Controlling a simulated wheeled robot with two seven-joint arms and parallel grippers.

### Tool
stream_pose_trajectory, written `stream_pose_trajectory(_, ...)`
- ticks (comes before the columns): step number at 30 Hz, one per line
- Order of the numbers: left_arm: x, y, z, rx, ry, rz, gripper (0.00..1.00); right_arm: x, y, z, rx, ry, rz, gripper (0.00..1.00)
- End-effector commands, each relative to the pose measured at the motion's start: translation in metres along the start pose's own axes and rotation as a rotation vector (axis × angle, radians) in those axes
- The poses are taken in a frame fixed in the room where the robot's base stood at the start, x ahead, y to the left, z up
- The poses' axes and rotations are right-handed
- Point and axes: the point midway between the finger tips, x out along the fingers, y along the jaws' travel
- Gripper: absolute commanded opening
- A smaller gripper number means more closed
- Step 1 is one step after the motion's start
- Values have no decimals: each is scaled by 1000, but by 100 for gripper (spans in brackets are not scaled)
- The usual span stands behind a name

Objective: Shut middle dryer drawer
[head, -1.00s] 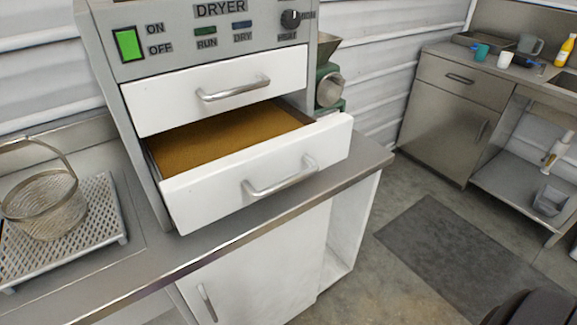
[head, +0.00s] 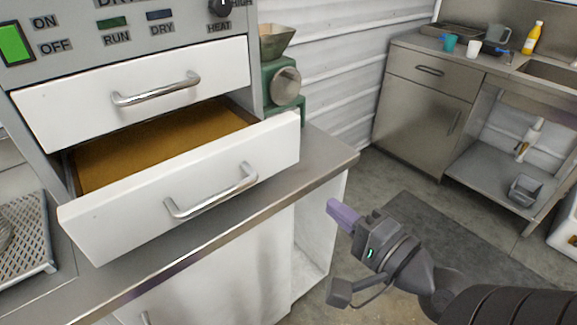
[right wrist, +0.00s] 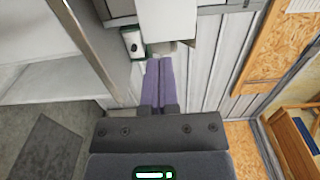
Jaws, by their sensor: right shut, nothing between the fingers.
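The dryer (head: 75,52) stands on a metal counter at left in the head view. Its upper white drawer (head: 135,95) is shut. The drawer below it (head: 185,195) is pulled well out, with a brown-gold layer inside and a silver bar handle (head: 212,192) on its front. My right gripper (head: 336,208) is shut and empty, in front of the counter and to the right of the open drawer, apart from it. Its purple fingers lie together in the right wrist view (right wrist: 160,65). My left gripper is out of view.
A green machine with a hopper (head: 283,85) stands behind the drawer's right end. The counter's front edge (head: 230,232) runs below the drawer. A perforated tray (head: 25,235) sits at left. A sink cabinet (head: 425,95) stands at back right, with open floor between.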

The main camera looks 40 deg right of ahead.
Motion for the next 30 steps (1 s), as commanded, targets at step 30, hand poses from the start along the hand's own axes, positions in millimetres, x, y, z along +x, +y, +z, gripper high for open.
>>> stream_pose_trajectory(30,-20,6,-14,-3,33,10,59,139,-2,1,0,-1,-2,0)
